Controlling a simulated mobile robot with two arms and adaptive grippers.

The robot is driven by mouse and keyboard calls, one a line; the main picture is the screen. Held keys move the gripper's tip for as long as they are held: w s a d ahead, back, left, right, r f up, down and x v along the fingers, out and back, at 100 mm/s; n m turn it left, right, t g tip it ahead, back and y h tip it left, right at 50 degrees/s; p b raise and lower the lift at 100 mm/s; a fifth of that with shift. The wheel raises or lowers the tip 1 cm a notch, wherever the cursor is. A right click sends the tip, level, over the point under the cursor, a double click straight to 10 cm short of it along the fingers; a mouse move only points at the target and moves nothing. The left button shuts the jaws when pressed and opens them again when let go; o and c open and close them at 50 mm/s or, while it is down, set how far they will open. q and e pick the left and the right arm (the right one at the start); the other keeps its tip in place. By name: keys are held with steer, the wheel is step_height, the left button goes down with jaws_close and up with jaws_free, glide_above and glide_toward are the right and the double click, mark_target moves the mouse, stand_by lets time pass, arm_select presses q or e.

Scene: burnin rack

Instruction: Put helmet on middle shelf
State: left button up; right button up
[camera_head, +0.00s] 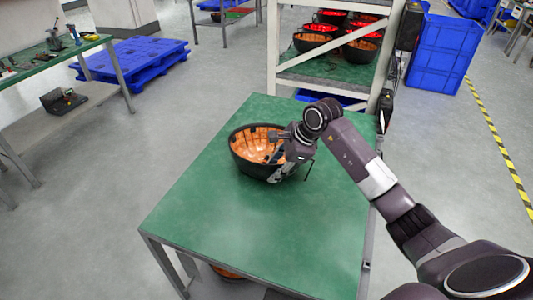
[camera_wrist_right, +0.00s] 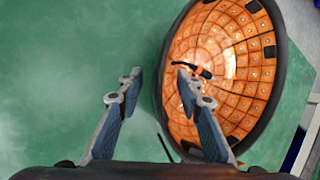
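A black helmet (camera_head: 246,168) with an orange tiled inside lies open side up on the green table (camera_head: 215,228). My right gripper (camera_head: 277,162) is at its right rim. In the right wrist view the helmet (camera_wrist_right: 228,60) fills the right half. There the right gripper (camera_wrist_right: 156,82) is open, one finger over the helmet's inside and the other outside over the table, with the rim between them. Contact cannot be told. The rack (camera_head: 272,50) stands behind the table; a shelf (camera_head: 345,73) in it holds several helmets (camera_head: 360,50), some glowing red. My left gripper is out of view.
A blue crate (camera_head: 432,55) stands right of the rack. A blue pallet (camera_head: 135,60) and a workbench with tools (camera_head: 50,60) are at left. Another helmet shows partly below the table (camera_head: 228,272). The table's front is clear.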

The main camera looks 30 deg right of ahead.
mark_target(269, 173)
steer(key=shift+p+x, duration=0.3)
steer(key=shift+x, duration=1.55)
steer(key=shift+c, duration=0.6)
jaws_close()
steer(key=shift+a+r, duration=0.1)
steer(key=shift+r, duration=0.05)
